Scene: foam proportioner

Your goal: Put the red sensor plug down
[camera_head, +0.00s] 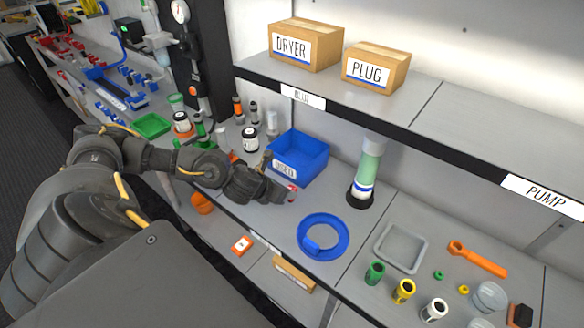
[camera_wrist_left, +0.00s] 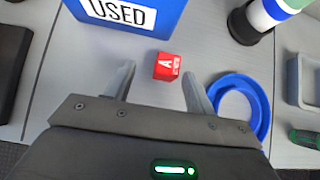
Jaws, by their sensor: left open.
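The red sensor plug, a small red block with a white letter A, shows in the left wrist view (camera_wrist_left: 168,66), just past the fingertips and not touching either one. It appears to rest on the grey shelf, in front of the blue USED bin (camera_wrist_left: 125,15). In the head view only a bit of the plug (camera_head: 292,188) shows at the end of my left gripper (camera_head: 286,193). My left gripper, also in the left wrist view (camera_wrist_left: 157,75), is open with a finger to each side of the plug. My right gripper is not in view.
A blue ring (camera_head: 342,236) lies to the right of the plug. A green-and-white cylinder (camera_head: 368,172) stands behind it. A grey tray (camera_head: 376,246) and several small coloured fittings lie farther right. An upper shelf holds the DRYER box (camera_head: 330,58) and the PLUG box (camera_head: 398,80).

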